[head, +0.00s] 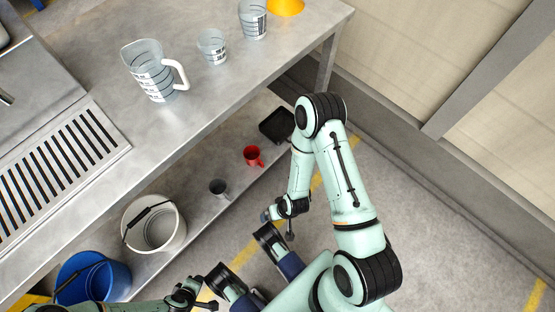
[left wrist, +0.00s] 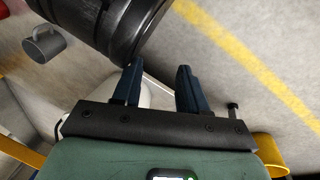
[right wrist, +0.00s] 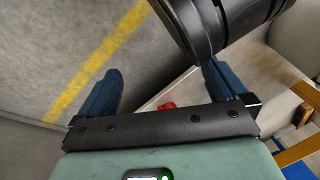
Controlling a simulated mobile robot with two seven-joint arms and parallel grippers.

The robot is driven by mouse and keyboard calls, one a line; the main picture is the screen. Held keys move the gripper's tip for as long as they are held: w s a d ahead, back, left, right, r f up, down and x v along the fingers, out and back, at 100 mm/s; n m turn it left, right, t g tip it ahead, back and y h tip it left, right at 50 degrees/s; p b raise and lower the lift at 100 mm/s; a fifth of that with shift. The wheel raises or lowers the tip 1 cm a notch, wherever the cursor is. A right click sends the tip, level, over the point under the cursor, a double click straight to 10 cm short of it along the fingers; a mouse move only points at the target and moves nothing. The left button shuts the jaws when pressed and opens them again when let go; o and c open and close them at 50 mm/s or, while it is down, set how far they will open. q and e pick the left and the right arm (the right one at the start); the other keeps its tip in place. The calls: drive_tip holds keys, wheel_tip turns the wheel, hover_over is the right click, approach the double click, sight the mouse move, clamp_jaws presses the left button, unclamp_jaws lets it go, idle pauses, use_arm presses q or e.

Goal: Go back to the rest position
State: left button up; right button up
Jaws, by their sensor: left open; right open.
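My left gripper (head: 204,293) is low in the head view at the bottom edge, close to my own body. In the left wrist view its two dark blue fingers (left wrist: 158,88) stand apart with nothing held between them. My right gripper (head: 277,226) hangs below its folded arm, right of the workbench. In the right wrist view its fingers (right wrist: 160,88) are wide apart and empty. Both grippers are clear of the bench and the objects on it.
A steel workbench (head: 215,110) carries a measuring jug (head: 150,70) and two smaller measuring cups. Its lower shelf holds a red mug (head: 252,156), grey mug (head: 219,188), black tray (head: 278,125) and white bucket (head: 154,225). A blue bucket (head: 92,278) stands nearby. Floor at right is free.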

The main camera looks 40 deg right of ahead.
use_arm(q)
drive_tip(key=s+d+r+g+p, duration=0.1)
drive_tip(key=s+d+r+p, duration=0.1)
drive_tip(key=r+p, duration=0.5)
drive_tip(key=s+d+r+g+h+p, duration=0.1)
drive_tip(key=s+d+r+p, duration=0.1)
drive_tip(key=r+p, duration=0.5)
drive_tip(key=s+d+r+m+g+p, duration=0.1)
drive_tip(key=s+r+p, duration=0.3)
drive_tip(key=r+p, duration=0.4)
drive_tip(key=shift+d+r+h, duration=0.4)
drive_tip(key=shift+r, duration=0.2)
use_arm(e)
drive_tip(key=s+a+r+g, duration=0.1)
drive_tip(key=s+a+r, duration=0.1)
drive_tip(key=r, duration=0.5)
drive_tip(key=s+a+r+g+y, duration=0.1)
drive_tip(key=s+a+r, duration=0.1)
drive_tip(key=r, duration=0.6)
drive_tip(key=s+a+r+n+g, duration=0.1)
drive_tip(key=s+r, duration=0.3)
drive_tip(key=r, duration=0.4)
drive_tip(key=shift+a+r+y, duration=0.2)
drive_tip(key=shift+a+y, duration=0.2)
drive_tip(key=shift+s, duration=0.15)
